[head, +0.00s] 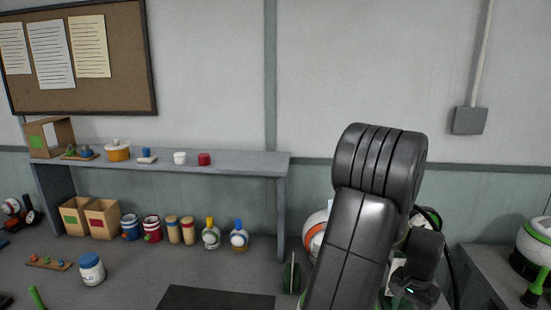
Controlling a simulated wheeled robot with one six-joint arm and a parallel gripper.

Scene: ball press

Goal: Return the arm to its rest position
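My black arm (375,175) rises from the bottom of the head view, right of the middle. It is folded, with its thick ribbed joint at the top. A dark arm part with a small green light (418,262) shows low at the right, behind the near link. I cannot make out any gripper fingers. Whether my gripper holds anything cannot be seen.
A grey bench (225,160) with small items stands against the wall. Boxes (103,218), jars (131,227) and bottles (211,233) stand beneath it. A white-and-orange round object (314,235) is partly hidden behind my arm. A grey surface (492,262) lies at the right.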

